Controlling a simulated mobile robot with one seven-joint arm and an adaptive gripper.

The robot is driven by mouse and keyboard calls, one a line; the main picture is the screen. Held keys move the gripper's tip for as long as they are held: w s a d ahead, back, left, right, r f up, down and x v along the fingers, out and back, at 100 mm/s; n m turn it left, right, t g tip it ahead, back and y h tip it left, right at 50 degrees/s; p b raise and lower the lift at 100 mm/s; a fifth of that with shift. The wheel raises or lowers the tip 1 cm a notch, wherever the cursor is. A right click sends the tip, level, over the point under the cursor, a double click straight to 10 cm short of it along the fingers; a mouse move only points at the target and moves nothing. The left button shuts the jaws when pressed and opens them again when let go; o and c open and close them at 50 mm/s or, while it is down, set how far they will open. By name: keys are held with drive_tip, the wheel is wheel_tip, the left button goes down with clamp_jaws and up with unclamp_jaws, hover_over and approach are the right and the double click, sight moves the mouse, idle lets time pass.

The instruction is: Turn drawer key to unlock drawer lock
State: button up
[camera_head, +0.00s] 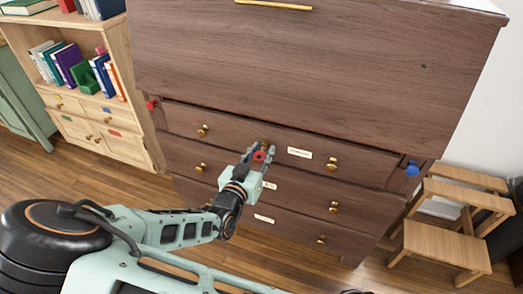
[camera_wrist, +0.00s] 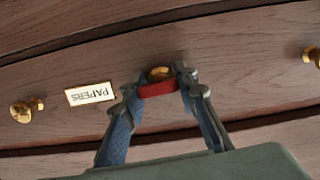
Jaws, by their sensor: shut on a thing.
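The drawer key (camera_wrist: 157,89) shows as a red bar between my fingertips in the wrist view; a bit of red key (camera_head: 259,156) also shows in the head view. My gripper (camera_head: 263,153) is shut on it, at the front of the top narrow drawer (camera_head: 225,129) of a dark wooden chest. The brass drawer lock (camera_wrist: 160,73) is right behind the key, in line with it. The key's shaft is hidden, so how deep it sits and how far it is turned cannot be told.
A white label (camera_head: 300,153), reading PAPERS in the wrist view, is beside the lock. Brass knobs (camera_head: 331,164) stick out from the drawers. A bookshelf (camera_head: 100,130) stands at left, a wooden step stool (camera_head: 445,240) at right.

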drive_tip(key=shift+d+r+n+h+p, duration=0.15)
drive_tip(key=shift+n+h+p, duration=0.25)
drive_tip(key=shift+n+p, duration=1.5)
drive_tip(key=shift+n, duration=0.4)
